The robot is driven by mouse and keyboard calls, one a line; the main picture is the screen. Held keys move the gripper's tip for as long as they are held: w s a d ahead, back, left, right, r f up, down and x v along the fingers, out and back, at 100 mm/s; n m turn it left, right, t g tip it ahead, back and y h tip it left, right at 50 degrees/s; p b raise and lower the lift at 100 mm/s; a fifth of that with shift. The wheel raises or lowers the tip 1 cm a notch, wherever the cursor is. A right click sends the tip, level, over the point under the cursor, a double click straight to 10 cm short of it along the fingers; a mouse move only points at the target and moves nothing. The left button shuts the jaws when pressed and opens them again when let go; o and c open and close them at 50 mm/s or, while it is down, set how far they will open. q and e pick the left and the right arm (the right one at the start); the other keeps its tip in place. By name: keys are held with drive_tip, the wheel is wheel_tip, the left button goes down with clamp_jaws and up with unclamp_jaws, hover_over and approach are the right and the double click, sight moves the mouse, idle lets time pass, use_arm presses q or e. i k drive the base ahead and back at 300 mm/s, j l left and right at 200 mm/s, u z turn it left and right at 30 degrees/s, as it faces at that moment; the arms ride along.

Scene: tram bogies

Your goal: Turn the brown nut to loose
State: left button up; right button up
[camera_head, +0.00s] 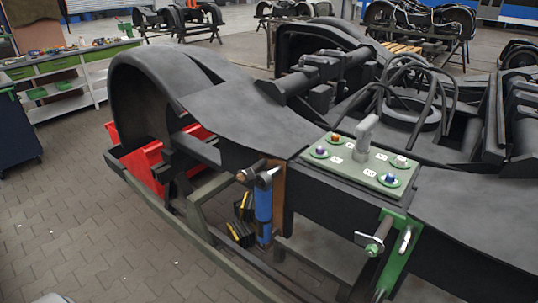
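A green plate (345,170) lies on top of the black bogie frame and carries several coloured nuts on round green bases. The brown nut (335,138) is at its far left corner. A purple nut (320,152) is at the near left, a whitish nut (400,160) at the far right and a blue nut (390,179) at the near right. Small white labels lie beside them. A light grey T-shaped handle (367,132) stands upright at the plate's far side.
A blue tool (264,208) hangs on the frame's near side beside a yellow and black item (241,229). A green bracket (398,250) with a threaded bolt juts out at the right. A red bin (147,165) sits under the wheel cover. Paved floor is free at lower left.

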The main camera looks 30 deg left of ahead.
sight(243, 176)
drive_tip(key=u, duration=1.2)
